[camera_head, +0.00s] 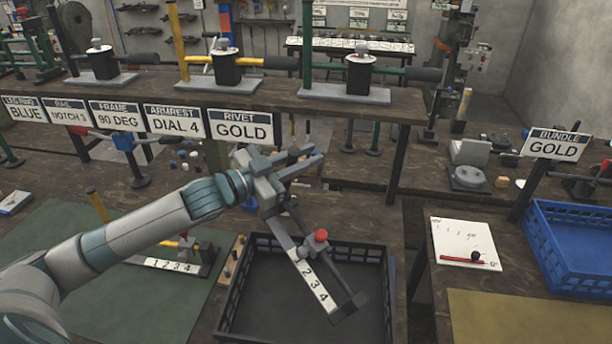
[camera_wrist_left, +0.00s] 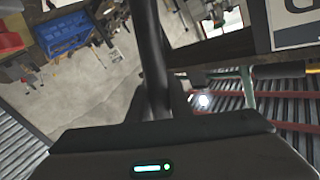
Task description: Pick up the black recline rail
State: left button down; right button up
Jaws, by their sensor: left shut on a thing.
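My left gripper (camera_head: 278,194) is shut on the black recline rail (camera_head: 347,303), which slants down from it to the lower right. The rail has a white plate with black numbers and a red knob (camera_head: 320,235). It hangs over the black crate (camera_head: 376,252); whether its low end touches the crate cannot be told. In the left wrist view a dark bar (camera_wrist_left: 152,60) runs up from the gripper body, likely the rail; the fingertips are not clear there. My right gripper is not in view.
Another numbered rail (camera_head: 168,263) lies on the green mat (camera_head: 60,250), partly behind my left arm. A raised shelf (camera_head: 290,97) with label signs and rivet presses runs behind. A blue crate (camera_head: 575,245) and a white notepad (camera_head: 463,243) are at right.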

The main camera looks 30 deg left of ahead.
pick_arm(q)
jog(key=shift+r+b, duration=0.35)
jog(key=shift+r, duration=1.8)
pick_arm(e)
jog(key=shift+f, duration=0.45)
